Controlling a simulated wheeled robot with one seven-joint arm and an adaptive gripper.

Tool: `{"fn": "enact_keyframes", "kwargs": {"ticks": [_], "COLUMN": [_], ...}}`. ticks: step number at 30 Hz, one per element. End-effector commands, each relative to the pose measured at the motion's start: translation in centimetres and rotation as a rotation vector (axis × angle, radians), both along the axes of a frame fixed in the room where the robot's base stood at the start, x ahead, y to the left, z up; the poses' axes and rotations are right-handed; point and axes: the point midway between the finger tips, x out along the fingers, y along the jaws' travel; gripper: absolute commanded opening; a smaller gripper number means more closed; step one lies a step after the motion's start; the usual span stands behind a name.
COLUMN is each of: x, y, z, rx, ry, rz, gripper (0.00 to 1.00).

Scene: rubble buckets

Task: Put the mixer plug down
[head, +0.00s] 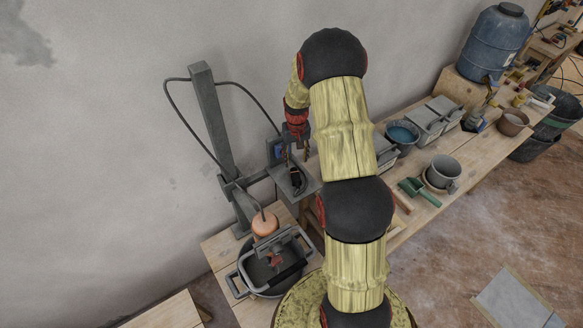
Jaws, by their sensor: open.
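My gripper (298,157) points down beside the grey mixer stand, its fingers apart. It is above a small grey open-topped holder (305,190) on the stand's side arm. A small dark object (296,180) shows in the holder just below the fingertips. It may be the mixer plug, but it is too small to be sure, and I cannot tell whether the fingers touch it. A blue-faced socket box (278,152) sits behind, to the left of the gripper. The mixer stand (212,120) carries a dark cable (170,105) and an orange motor (265,224) over a dark bucket (262,272).
The wooden bench (408,225) runs to the back right. The wall is close behind the stand.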

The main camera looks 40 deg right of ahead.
Motion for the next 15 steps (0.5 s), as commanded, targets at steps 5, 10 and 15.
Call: {"fn": "enact_keyframes", "kwargs": {"ticks": [5,10,15], "x": [0.3,-0.5,-2.5], "y": [2.1,6.0,10.2], "z": [5.1,12.5,19.0], "rx": [-0.018,-0.041,-0.062], "ry": [-0.038,-0.092,-0.149], "rz": [0.033,0.087,0.142], "gripper": [0.46,0.46,0.46]}}
